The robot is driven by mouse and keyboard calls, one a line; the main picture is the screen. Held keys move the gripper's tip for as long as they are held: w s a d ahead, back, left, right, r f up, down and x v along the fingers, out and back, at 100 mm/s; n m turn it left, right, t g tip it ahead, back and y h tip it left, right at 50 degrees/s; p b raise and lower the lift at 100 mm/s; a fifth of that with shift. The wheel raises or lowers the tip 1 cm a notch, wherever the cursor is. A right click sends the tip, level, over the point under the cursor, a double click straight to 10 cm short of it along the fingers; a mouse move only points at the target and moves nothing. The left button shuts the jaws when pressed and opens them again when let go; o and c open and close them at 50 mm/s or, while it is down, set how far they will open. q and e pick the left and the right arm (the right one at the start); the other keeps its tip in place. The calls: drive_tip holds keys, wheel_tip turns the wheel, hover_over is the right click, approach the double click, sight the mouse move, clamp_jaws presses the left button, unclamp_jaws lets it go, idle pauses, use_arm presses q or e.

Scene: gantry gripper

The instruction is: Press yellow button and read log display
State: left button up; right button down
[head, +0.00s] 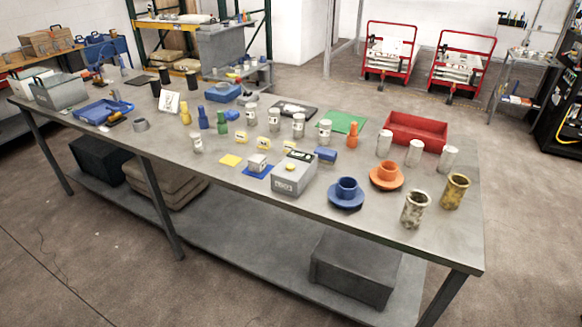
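A grey box (310,176) stands near the front edge of the long metal table. A small round yellow button (290,167) sits on its sloped top. A dark display panel (300,155) is at the box's back edge; its text is too small to read. A label on the front face is also too small to make out. Neither of my grippers shows in the head view, and nothing covers the box.
A blue cup on a saucer (346,194) and an orange one (386,175) stand right of the box. A white cube on a blue pad (258,171) is close on its left, a blue block (326,154) behind right. A red tray (417,131) lies farther back.

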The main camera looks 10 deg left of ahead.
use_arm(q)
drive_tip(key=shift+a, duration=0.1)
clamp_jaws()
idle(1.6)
